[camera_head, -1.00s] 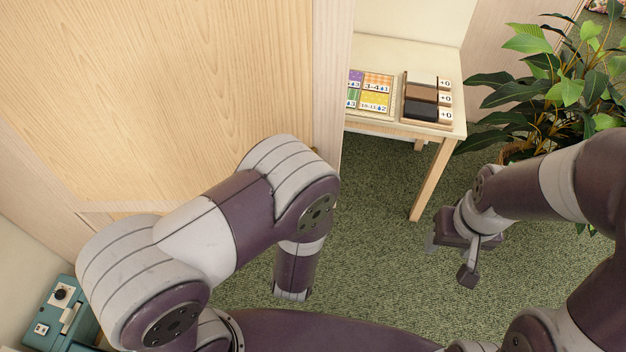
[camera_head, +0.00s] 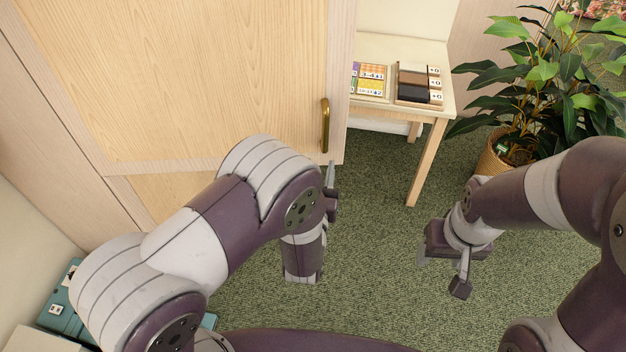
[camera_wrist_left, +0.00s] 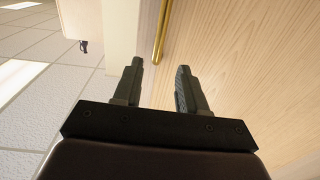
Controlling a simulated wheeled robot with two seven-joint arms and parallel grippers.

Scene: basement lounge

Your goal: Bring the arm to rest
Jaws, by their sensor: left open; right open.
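My left gripper (camera_head: 331,178) is mostly hidden behind its own wrist; a finger shows beside the lower edge of the wooden door. In the left wrist view, the left gripper (camera_wrist_left: 160,68) is open with nothing between its fingers. The brass door handle (camera_head: 325,126) stands just above it in the head view. The handle also shows ahead of the fingertips in the left wrist view (camera_wrist_left: 161,32), apart from them. My right gripper (camera_head: 442,272) is open and empty, hanging over the green carpet at the right.
The light wooden door (camera_head: 200,80) fills the upper left. A small table (camera_head: 400,47) with trays of cards stands behind its edge. A potted plant (camera_head: 550,85) is at the right. A teal device (camera_head: 62,310) sits at the lower left. Carpet (camera_head: 375,250) between the arms is clear.

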